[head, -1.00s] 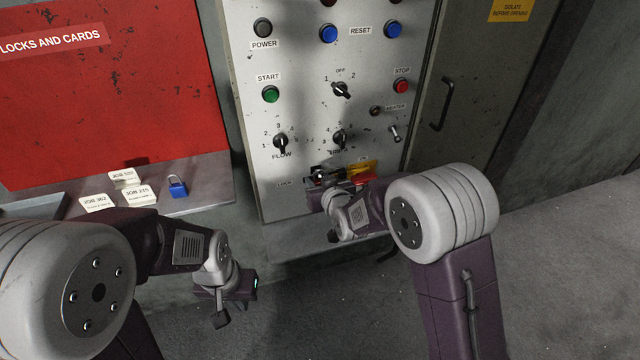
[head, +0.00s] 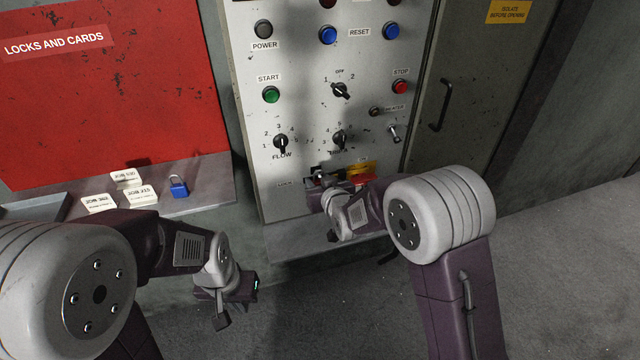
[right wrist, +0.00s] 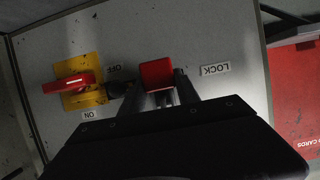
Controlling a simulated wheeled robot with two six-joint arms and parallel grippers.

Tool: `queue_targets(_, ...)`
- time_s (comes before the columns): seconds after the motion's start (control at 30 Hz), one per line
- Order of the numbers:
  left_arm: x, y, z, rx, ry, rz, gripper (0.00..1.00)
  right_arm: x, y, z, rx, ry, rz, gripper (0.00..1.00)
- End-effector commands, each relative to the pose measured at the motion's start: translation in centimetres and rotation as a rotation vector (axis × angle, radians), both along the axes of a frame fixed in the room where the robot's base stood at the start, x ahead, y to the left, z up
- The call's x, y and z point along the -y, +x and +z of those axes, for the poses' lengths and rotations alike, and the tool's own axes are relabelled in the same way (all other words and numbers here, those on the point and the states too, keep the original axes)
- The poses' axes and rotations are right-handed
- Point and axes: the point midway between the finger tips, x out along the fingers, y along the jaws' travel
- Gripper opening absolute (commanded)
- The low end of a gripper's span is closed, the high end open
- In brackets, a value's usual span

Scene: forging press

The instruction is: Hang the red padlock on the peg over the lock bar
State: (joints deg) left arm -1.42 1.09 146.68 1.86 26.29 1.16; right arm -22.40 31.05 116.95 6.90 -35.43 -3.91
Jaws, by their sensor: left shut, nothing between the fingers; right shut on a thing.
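The red padlock (right wrist: 157,74) is between the fingers of my right gripper (right wrist: 155,90), which is shut on it, in front of the panel beside the LOCK label (right wrist: 215,70). In the head view my right gripper (head: 322,184) is low on the panel, and I cannot make out the padlock there. The peg and the lock bar are not clearly visible behind the padlock and fingers. I cannot tell whether the padlock touches the peg. My left gripper (head: 240,290) is shut and empty, low in front of the shelf and away from the panel.
A red switch handle on a yellow plate (right wrist: 92,98) is beside the padlock, between ON and OFF labels. Knobs and buttons, such as the flow knob (head: 281,143), are above. A blue padlock (head: 178,186) and white cards (head: 140,194) lie on the shelf at left.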

Motion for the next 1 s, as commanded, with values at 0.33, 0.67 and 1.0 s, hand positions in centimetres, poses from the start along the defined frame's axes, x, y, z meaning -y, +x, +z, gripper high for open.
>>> queue_targets(0.33, 0.00, 0.00, -0.57, 0.000, 0.000, 0.000, 0.00, -0.16, 0.73, -0.11, 0.015, 0.005, -0.001, 0.00)
queue_targets(0.67, 0.00, 0.01, -0.64, 0.000, 0.000, 0.000, 0.00, -0.19, 0.81, -0.35, 0.012, 0.002, -0.001, 0.00)
queue_targets(1.0, 0.00, 0.00, -0.66, 0.000, 0.000, 0.000, 0.00, -0.20, 0.78, -0.48, 0.009, 0.002, -0.001, 0.55)
